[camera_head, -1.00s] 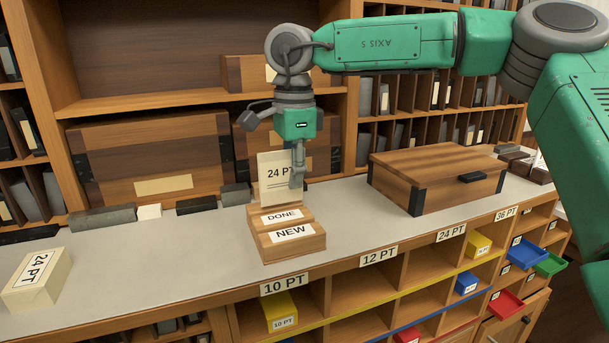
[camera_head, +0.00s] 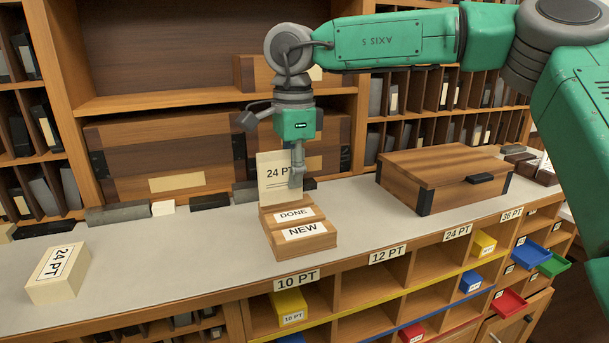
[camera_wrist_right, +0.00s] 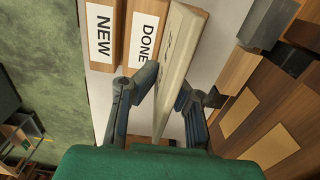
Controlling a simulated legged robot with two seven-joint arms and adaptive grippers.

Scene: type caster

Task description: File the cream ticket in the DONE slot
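The cream ticket (camera_head: 275,172), marked 24 PT, is upright behind the DONE label of a small wooden holder (camera_head: 318,242). The holder has a DONE label (camera_head: 293,214) and a NEW label (camera_head: 303,231) in front of it. My right gripper (camera_head: 297,180) points down at the ticket's right side. My left gripper is out of view.
A cream block marked 24 PT (camera_head: 58,274) lies on the left of the grey counter (camera_head: 170,250). A wooden box (camera_head: 440,175) stands to the right. Dark blocks line the back, below large wooden cases (camera_head: 170,155).

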